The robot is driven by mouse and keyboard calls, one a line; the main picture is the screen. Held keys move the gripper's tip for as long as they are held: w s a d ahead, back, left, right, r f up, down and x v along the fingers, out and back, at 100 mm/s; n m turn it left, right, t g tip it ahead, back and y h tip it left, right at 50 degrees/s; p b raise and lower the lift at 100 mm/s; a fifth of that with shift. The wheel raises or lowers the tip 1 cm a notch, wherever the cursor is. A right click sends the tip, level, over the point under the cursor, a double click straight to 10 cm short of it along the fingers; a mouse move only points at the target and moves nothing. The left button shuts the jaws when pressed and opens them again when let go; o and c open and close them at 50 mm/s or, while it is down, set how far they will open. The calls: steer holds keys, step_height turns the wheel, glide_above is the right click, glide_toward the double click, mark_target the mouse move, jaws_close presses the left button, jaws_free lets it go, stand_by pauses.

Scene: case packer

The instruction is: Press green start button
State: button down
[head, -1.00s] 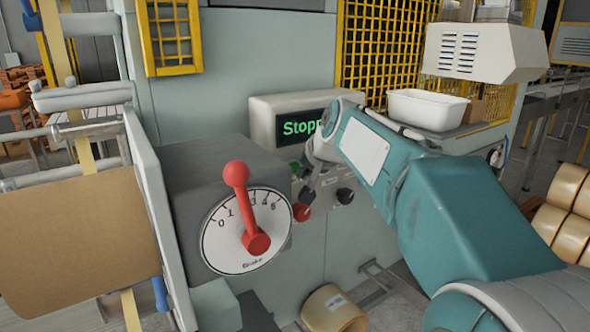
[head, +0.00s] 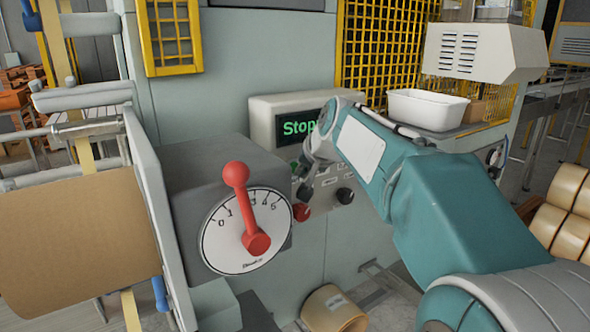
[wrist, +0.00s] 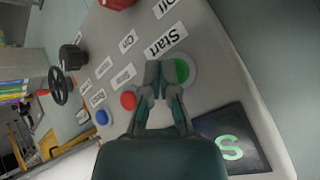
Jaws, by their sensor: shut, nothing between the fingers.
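The green start button (wrist: 183,70) sits in a pale ring on the grey control panel, beside a label reading "Start" (wrist: 165,41). My gripper (wrist: 160,72) is shut and empty. In the wrist view its fingertips overlap the button's left edge; I cannot tell whether they touch it. In the head view my gripper (head: 304,190) is at the panel, beneath the display (head: 291,126), whose green text starts "Stop" and is partly covered by my arm. The green button is mostly hidden there.
A red button (wrist: 128,100) and a blue button (wrist: 101,117) are close by on the panel. A large red lever on a numbered dial (head: 222,235) stands left of my gripper. A black knob (head: 345,196) is to the right.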

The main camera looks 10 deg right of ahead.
steer(key=shift+w+a, duration=0.15)
steer(key=shift+w, duration=0.25)
stand_by(0.8)
steer(key=shift+s, duration=0.15)
steer(key=shift+s+d, duration=0.3)
steer(key=shift+s, duration=0.4)
steer(key=s, duration=0.1)
steer(key=s+d, duration=0.1)
steer(key=s, duration=0.2)
steer(key=shift+s+d, duration=0.35)
steer(key=shift+d, duration=0.05)
stand_by(0.6)
steer(key=s+a+f+n+g, duration=0.1)
steer(key=s+f, duration=0.4)
steer(key=s, duration=0.4)
steer(key=s+a+f+n+g+h, duration=0.1)
steer(key=s+f+n, duration=0.1)
steer(key=s+f, duration=0.3)
steer(key=s+a+f+n+g+h, duration=0.1)
steer(key=s+f, duration=0.4)
steer(key=s, duration=0.7)
steer(key=shift+s+f+n, duration=0.3)
steer(key=shift+s, duration=0.05)
